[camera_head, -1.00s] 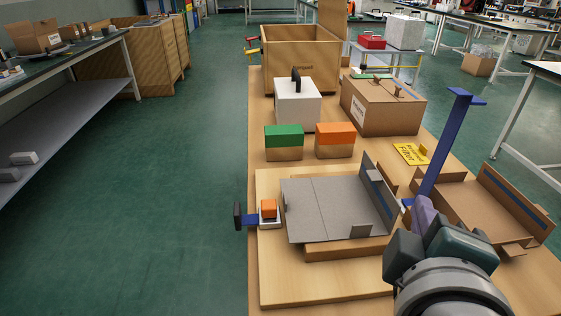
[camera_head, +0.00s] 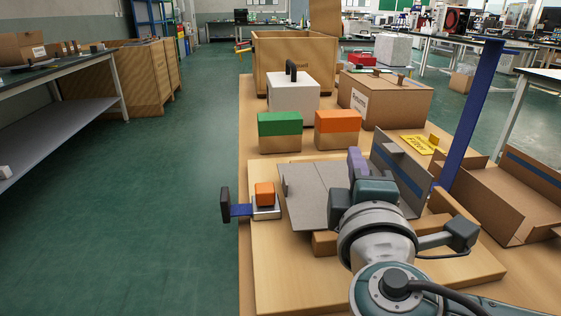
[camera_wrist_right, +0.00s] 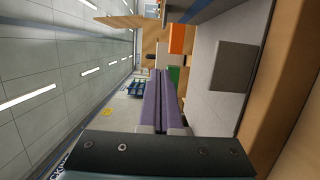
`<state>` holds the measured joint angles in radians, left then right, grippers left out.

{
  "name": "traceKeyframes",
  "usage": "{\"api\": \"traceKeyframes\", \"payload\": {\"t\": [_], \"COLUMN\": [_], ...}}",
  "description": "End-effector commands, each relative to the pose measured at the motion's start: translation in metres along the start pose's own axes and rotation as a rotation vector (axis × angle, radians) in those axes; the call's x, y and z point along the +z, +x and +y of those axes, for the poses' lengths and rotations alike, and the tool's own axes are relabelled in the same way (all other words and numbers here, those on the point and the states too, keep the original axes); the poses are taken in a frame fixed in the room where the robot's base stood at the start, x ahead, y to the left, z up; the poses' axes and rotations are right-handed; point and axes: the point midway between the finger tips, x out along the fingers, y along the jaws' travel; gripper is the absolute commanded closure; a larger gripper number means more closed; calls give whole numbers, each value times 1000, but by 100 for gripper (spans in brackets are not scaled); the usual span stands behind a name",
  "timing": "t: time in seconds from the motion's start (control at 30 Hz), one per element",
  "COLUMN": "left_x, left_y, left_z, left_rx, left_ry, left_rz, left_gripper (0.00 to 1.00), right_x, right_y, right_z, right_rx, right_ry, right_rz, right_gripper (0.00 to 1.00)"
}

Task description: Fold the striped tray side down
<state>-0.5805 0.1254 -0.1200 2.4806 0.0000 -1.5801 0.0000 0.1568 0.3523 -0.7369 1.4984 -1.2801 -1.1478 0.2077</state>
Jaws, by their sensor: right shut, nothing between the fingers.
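The grey tray (camera_head: 305,190) lies on a wooden board on the table. Its right side (camera_head: 403,170) carries a blue stripe and stands raised, leaning a little outward. My right gripper (camera_head: 357,162) has purple fingers, shut and empty, over the tray just left of the striped side. I cannot tell whether they touch it. My wrist and arm cover the tray's front right part. In the right wrist view the shut fingers (camera_wrist_right: 158,100) show beside the grey tray floor (camera_wrist_right: 205,70) and a darker grey flap (camera_wrist_right: 235,67). My left gripper is not in view.
A tall blue post (camera_head: 473,120) stands right of the tray, near a cardboard tray (camera_head: 505,200). An orange block (camera_head: 265,194) sits on a small fixture at left. Green (camera_head: 280,124) and orange (camera_head: 338,121) blocks, a white box (camera_head: 293,93) and a carton (camera_head: 385,100) stand behind.

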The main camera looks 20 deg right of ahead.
Motion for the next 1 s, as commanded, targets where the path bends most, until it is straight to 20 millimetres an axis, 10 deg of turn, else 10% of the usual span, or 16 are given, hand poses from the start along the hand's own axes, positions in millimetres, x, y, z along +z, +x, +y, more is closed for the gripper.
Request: {"api": "traceKeyframes", "payload": {"t": [0.4, 1.0], "left_x": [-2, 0], "left_y": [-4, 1], "left_z": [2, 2], "left_rx": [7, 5], "left_ry": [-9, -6], "left_rz": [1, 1], "left_gripper": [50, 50], "right_x": [38, 36], "right_y": [22, 29], "right_z": [0, 0], "right_rx": [-2, -10], "right_ry": [1, 36], "right_rz": [-1, 0], "right_gripper": [100, 100]}}
